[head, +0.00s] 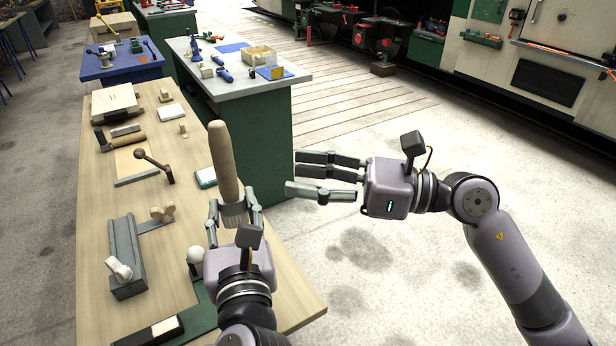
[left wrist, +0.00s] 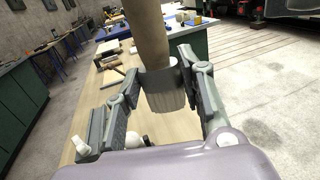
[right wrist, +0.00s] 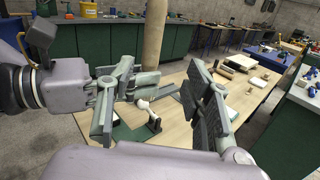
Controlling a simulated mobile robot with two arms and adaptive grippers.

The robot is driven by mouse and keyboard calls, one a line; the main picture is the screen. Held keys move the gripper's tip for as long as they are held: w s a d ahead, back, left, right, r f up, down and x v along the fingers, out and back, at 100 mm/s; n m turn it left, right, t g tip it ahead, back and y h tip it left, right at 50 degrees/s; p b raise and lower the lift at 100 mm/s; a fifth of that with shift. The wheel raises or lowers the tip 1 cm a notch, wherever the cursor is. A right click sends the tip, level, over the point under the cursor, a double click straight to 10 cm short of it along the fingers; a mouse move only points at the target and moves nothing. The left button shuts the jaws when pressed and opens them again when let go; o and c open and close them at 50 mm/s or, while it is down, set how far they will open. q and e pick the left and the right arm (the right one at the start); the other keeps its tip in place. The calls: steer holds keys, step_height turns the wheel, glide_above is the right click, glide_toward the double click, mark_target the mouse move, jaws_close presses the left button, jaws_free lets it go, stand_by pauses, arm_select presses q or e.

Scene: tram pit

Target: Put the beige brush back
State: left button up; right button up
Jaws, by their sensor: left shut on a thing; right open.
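My left gripper (head: 233,212) is shut on that lower part, with the handle pointing up, above the workbench's right side. In the left wrist view the ridged part (left wrist: 164,88) sits between the fingers, and the handle's top is cut off. The tan handle (right wrist: 155,35) also shows in the right wrist view. My right gripper (head: 315,176) is open and empty, to the right of the brush and off the bench, over the floor.
The wooden workbench (head: 180,220) bears a grey metal angle piece (head: 124,250), a hammer-like tool (head: 155,163), a pale block (head: 115,102) and a dark-and-white block (head: 150,332). A green bench (head: 245,85) with blue tools stands behind. Open floor lies at right.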

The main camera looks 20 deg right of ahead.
mark_target(235, 172)
steer(key=shift+n, duration=0.5)
steer(key=x, duration=0.8)
steer(key=s+x, duration=0.1)
steer(key=x, duration=0.3)
steer(key=shift+a, duration=0.25)
steer(key=shift+c, duration=0.6)
jaws_close()
arm_select(q)
steer(key=o, duration=1.3)
steer(key=shift+c, duration=0.2)
